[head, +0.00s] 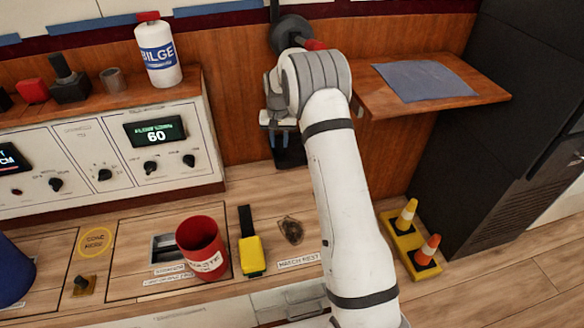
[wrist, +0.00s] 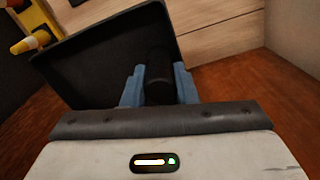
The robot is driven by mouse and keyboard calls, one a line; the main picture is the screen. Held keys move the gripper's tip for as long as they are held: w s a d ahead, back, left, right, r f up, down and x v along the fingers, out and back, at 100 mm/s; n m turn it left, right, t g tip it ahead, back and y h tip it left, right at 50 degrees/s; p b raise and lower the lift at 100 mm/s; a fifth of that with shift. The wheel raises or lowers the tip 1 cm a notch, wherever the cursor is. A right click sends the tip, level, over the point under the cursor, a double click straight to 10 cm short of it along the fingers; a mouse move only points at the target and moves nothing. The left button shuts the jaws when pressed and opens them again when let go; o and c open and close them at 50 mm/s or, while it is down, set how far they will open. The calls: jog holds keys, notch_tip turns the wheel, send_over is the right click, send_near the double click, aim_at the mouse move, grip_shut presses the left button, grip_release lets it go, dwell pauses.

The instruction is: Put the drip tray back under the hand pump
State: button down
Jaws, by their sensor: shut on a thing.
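My gripper (wrist: 158,85) is shut on the black drip tray (wrist: 100,75). Its blue fingers sit on both sides of a dark grip part of the tray. In the wrist view the tray looks tilted, with its shallow inside and raised rim showing. In the head view my gripper (head: 284,135) is by the wooden wall, and a dark part of the tray (head: 290,157) shows below it. The hand pump (head: 291,31), dark and round with a red handle end, is on the wall above; my arm hides its lower part.
A wooden shelf (head: 470,92) with a grey-blue cloth (head: 410,81) juts out at right. A yellow base with cones (head: 411,240) stands on the floor. A red bin (head: 202,250) and a yellow-black tool (head: 251,255) are at front. The control panel (head: 110,150) is left.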

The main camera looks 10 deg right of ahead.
notch_tip(320, 180, down, 10)
jog(key=b, duration=0.2)
jog(key=shift+w+r+b, duration=0.1)
jog(key=shift+b, duration=0.2)
jog(key=c, duration=1.1)
grip_release()
jog(key=shift+c, duration=0.2)
notch_tip(320, 180, up, 12)
jog(key=p, duration=0.3)
